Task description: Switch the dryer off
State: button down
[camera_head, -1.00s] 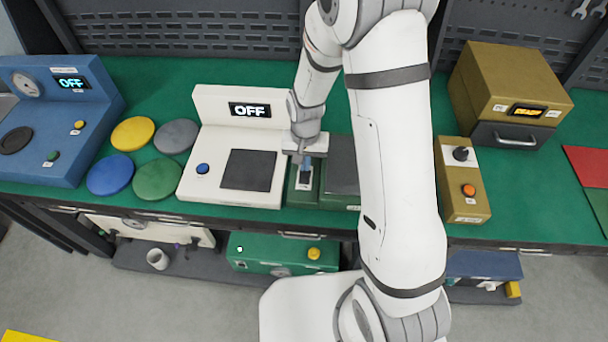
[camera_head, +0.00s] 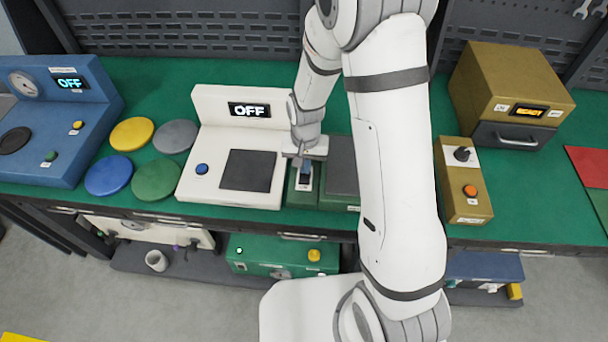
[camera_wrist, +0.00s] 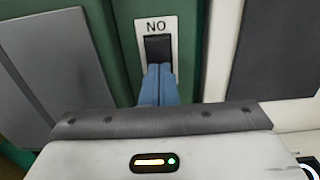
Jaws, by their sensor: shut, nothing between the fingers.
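A green unit (camera_head: 304,204) with a dark grey panel (camera_head: 343,178) stands mid-bench, partly behind my arm. I cannot tell for sure that it is the dryer. It carries a black rocker switch (camera_wrist: 158,48) on a white plate; the lettering reads "NO" in the wrist view, like an upside-down "ON". My gripper (camera_wrist: 160,72) is shut and empty, its blue fingertips together at the switch's near edge and covering part of it. I cannot tell whether they press it. In the head view my gripper (camera_head: 306,166) is over this switch plate.
A white unit (camera_head: 205,135) showing "OFF" stands close left, and a blue unit (camera_head: 95,110), also "OFF", far left. Coloured discs (camera_head: 155,180) lie between them. Right of my arm are an ochre control box (camera_head: 461,205) and an ochre cabinet (camera_head: 510,75) with a lit display.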

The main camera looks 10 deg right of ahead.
jog(key=shift+r+p, duration=2.05)
jog(key=shift+r, duration=1.45)
jog(key=s+d+r+n+t, duration=0.1)
jog(key=s+d+r, duration=0.2)
jog(key=r, duration=0.4)
jog(key=s+d+r+t, duration=0.1)
jog(key=s+d+r, duration=0.25)
jog(key=r, duration=0.45)
jog(key=s+d+r+n+t, duration=0.1)
jog(key=s+d+r, duration=0.2)
jog(key=s+r, duration=0.4)
jog(key=s, duration=0.4)
jog(key=shift+b, duration=0.35)
jog(key=shift+w, duration=0.1)
